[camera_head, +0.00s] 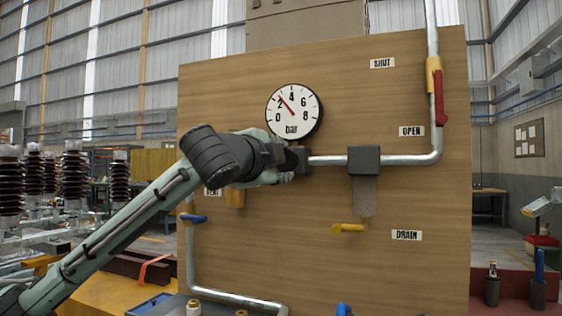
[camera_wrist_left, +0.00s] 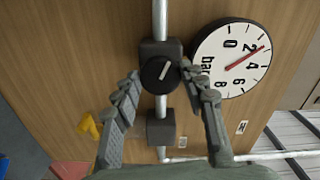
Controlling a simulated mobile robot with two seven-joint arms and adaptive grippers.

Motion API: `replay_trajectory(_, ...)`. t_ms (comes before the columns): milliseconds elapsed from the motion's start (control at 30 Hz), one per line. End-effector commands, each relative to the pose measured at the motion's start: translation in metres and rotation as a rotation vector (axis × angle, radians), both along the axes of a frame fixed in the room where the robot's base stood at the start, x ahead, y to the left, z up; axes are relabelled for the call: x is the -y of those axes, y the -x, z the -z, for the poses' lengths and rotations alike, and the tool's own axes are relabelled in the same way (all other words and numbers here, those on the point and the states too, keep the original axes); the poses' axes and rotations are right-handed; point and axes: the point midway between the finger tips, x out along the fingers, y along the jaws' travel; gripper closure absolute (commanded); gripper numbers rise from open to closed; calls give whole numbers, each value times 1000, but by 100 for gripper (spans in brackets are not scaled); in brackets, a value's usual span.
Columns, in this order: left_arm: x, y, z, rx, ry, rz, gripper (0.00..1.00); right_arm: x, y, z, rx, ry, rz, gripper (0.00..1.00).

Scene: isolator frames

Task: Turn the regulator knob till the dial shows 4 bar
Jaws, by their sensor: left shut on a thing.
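The round white pressure dial (camera_head: 294,109) is on the wooden panel, marked 0 to 8 bar. Its red needle points between 2 and 4; the wrist view of the dial (camera_wrist_left: 235,58) shows the same. The black regulator knob (camera_wrist_left: 160,75) with a white line sits on a dark block on the pipe, beside the dial. My left gripper (camera_wrist_left: 161,72) is shut on the knob, one finger on each side. In the head view my left wrist hides the knob. My right gripper is not in view.
A red-handled valve (camera_head: 437,90) is at the upper right, between the SHUT and OPEN labels. A yellow drain handle (camera_head: 349,228) and a blue handle (camera_head: 194,218) stick out lower down. A metal pipe (camera_head: 410,160) runs right from the regulator past a dark filter block (camera_head: 363,160).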

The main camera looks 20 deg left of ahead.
Motion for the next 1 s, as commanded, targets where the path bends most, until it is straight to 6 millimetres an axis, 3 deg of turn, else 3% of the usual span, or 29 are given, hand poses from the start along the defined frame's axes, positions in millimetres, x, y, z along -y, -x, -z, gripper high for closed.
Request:
replay_trajectory(500,0,0,-1,14,-402,0,87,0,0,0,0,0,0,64)
replay_trajectory(1000,0,0,-2,18,-521,0,87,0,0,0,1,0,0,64)
